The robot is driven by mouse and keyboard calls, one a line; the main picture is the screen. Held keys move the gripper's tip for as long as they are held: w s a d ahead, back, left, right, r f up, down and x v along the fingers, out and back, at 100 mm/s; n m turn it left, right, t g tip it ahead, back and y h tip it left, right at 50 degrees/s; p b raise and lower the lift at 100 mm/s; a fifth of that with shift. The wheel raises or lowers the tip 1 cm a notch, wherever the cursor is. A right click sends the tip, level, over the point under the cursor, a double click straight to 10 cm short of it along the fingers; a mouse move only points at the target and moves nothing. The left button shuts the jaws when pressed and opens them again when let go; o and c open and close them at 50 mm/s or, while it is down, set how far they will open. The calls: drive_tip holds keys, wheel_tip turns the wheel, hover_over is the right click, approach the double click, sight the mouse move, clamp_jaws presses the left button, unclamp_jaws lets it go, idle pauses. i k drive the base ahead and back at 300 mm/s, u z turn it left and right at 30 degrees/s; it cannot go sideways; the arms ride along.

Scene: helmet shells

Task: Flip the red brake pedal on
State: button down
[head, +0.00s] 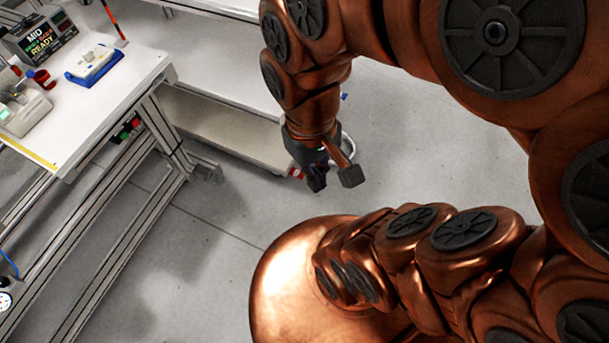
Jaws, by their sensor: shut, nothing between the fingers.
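A small red part (297,173), which looks like the red brake pedal, shows at the lower right corner of the white cart (222,133), close to the floor. My gripper (317,187) is dark and points down just right of this red part. In the picture they sit side by side; I cannot tell whether they touch. My gripper is shut and holds nothing. My gripper and arm hide part of the cart corner and whatever lies behind them.
A white workbench (120,108) stands at the left, with a blue-edged tray (94,64), a display box (40,38) and a red cup (40,78) on it. Its metal frame reaches the floor. Grey floor (200,245) is clear between bench and cart.

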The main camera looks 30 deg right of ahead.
sight(295, 173)
drive_tip(key=u, duration=0.05)
drive_tip(key=k, duration=0.15)
drive_tip(key=u, duration=1.55)
drive_tip(key=i, duration=1.4)
drive_tip(key=z, duration=2.8)
